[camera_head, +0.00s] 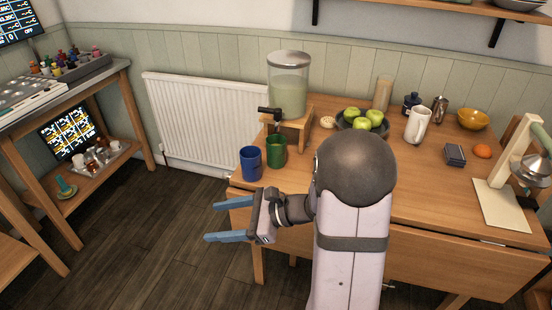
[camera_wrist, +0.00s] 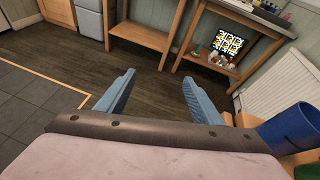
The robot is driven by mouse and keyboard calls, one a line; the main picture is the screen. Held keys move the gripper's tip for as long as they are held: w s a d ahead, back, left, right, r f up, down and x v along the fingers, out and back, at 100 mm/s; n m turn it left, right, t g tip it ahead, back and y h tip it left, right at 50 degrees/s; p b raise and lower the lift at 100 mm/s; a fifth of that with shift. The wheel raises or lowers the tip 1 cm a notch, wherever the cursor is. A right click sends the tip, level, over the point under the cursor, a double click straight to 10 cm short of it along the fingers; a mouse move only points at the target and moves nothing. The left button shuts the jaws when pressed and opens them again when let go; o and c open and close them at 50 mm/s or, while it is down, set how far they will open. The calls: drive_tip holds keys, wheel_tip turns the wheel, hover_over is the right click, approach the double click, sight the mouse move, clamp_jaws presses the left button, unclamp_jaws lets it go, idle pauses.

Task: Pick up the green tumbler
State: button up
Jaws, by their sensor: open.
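The green tumbler (camera_head: 276,150) stands upright on the wooden table, just right of a blue tumbler (camera_head: 251,163) and under the tap of the drink dispenser. My gripper (camera_head: 209,222) is open and empty, in front of and to the left of the tumblers, beyond the table's left edge. Its blue fingers point left in the head view, away from the green tumbler. In the wrist view my gripper (camera_wrist: 160,94) shows two spread fingers over the floor, and the blue tumbler (camera_wrist: 291,130) is at the right edge. A sliver of green shows below it there.
The drink dispenser (camera_head: 288,87) stands on a wooden stand behind the tumblers. A bowl of green apples (camera_head: 362,119) and a white pitcher (camera_head: 417,125) are farther right. A white radiator (camera_head: 195,115) is on the wall. The floor left of the table is clear.

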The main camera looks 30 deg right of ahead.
drive_tip(key=w+d+r+m+t+h+b, duration=0.1)
drive_tip(key=w+d+m+t+h, duration=0.1)
drive_tip(key=w+d+m+t, duration=0.35)
drive_tip(key=w+d+r+m+t+h, duration=0.1)
drive_tip(key=w+d+m+t+h, duration=0.15)
drive_tip(key=d, duration=0.65)
drive_tip(key=m+t+h+b, duration=0.2)
drive_tip(key=m+h, duration=0.1)
drive_tip(key=h, duration=0.1)
approach(271, 137)
drive_tip(key=shift+w+a+f+p, duration=0.1)
drive_tip(key=shift+w+a+p, duration=0.1)
drive_tip(key=shift+w, duration=0.95)
drive_tip(key=shift+w+a+p, duration=0.2)
drive_tip(key=shift+w+p, duration=0.05)
drive_tip(key=shift+w, duration=0.95)
drive_tip(key=shift+w+a+f+p, duration=0.1)
drive_tip(key=shift+w+a+p, duration=0.1)
drive_tip(key=shift+w, duration=0.95)
drive_tip(key=c, duration=1)
drive_tip(key=shift+r, duration=0.35)
